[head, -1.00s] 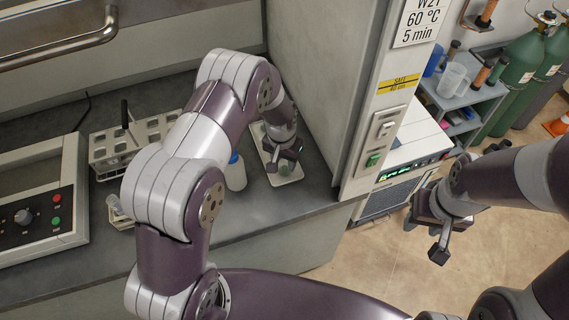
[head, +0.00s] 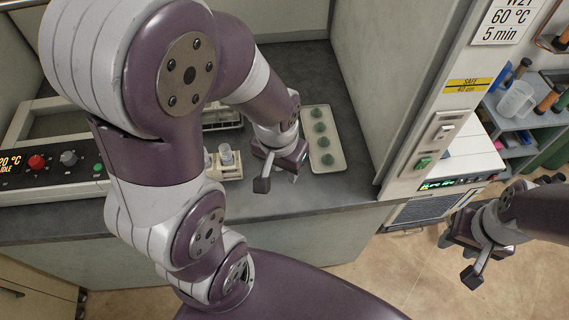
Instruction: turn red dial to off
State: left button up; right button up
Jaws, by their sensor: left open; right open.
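The red dial (head: 36,162) sits on the dark front panel of the instrument (head: 60,172) at the far left of the bench. A panel display beside it reads about "20 °C" and "IDLE". A grey knob (head: 69,158) and a green button (head: 98,168) are to its right. My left gripper (head: 279,180) is open and empty above the bench, well to the right of the dial, beside a white tray. My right gripper (head: 474,262) is open and empty at the right, over the floor in front of the cabinet.
The white tray (head: 334,146) holds several green round pieces. A small holder with vials (head: 226,165) and a rack (head: 222,117) stand left of it, partly behind my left arm. The hood's side post (head: 425,130) rises at the right. The bench's front right is clear.

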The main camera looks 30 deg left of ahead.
aim_at(37, 162)
jog(key=u, duration=2.8)
jog(key=z, duration=0.85)
jog(key=i+j+z, duration=0.15)
jog(key=j+z, duration=0.25)
jog(key=j, duration=0.15)
jog(key=j+z, duration=0.85)
jog(key=j, duration=1)
